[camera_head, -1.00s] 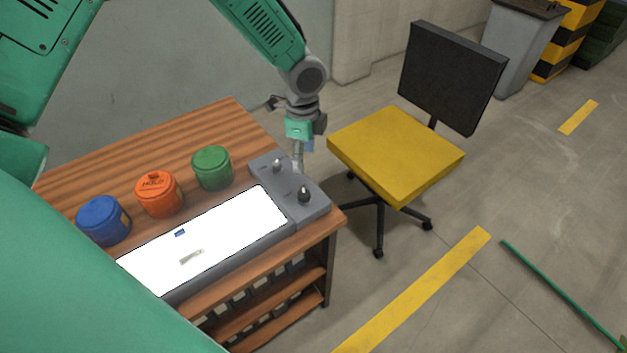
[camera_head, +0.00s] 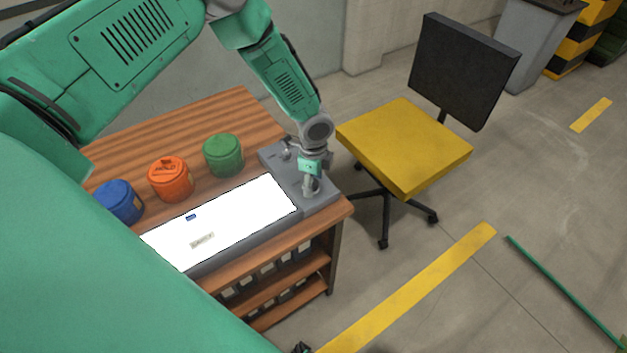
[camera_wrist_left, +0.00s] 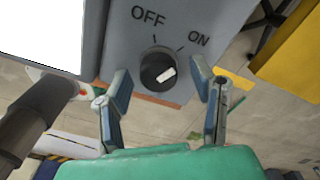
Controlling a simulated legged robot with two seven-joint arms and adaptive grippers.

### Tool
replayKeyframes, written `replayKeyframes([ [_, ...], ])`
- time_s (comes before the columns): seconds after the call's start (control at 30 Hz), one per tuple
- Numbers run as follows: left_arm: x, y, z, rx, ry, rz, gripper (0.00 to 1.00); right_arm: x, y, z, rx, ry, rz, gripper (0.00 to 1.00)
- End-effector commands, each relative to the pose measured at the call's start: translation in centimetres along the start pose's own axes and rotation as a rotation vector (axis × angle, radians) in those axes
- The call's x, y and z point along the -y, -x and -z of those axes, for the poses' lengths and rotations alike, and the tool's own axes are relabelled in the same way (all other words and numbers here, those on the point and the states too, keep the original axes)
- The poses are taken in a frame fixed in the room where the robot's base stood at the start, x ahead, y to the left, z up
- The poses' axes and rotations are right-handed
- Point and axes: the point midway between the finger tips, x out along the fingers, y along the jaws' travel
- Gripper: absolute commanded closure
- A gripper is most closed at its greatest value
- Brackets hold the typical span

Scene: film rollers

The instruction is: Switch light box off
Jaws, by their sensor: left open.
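The light box (camera_head: 222,228) is lit bright white on the wooden table. Its grey control panel (camera_head: 275,163) is at the right end. In the left wrist view a round black knob (camera_wrist_left: 153,62) sits below the printed words OFF and ON, and its white mark lies toward the right, on the ON side. My left gripper (camera_head: 312,190) is over the panel and hides this knob in the head view. In the wrist view its open fingers (camera_wrist_left: 163,80) stand on either side of the knob, with gaps showing. My right gripper is not recognizable in any view.
Blue (camera_head: 121,203), orange (camera_head: 171,180) and green (camera_head: 223,156) jars stand behind the light box. A yellow-seated chair (camera_head: 405,145) is close to the table's right side. Shelves under the table hold dark containers. The floor at the right is mostly clear.

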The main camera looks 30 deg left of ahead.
Motion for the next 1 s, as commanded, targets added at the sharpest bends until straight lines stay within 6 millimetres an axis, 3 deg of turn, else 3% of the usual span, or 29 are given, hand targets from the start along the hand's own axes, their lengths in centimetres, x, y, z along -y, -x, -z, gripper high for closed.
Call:
replayKeyframes([
  [0.17,0.03,-0.03,-0.15,-0.001,0.000,0.000,0.49,-0.01,0.00,0.00,0.000,0.000,0.000,0.49],
  [0.3,0.03,-0.02,-0.16,-0.001,0.001,0.000,0.98,0.00,-0.01,0.00,0.000,0.000,0.000,0.49],
  [0.67,0.16,-0.01,-0.33,0.002,0.030,0.002,0.98,0.00,-0.15,0.00,0.000,0.000,0.000,0.49],
  [1.0,0.22,-0.02,-0.33,0.003,0.234,0.004,0.98,0.00,-0.93,-0.05,0.000,0.000,0.000,0.49],
])
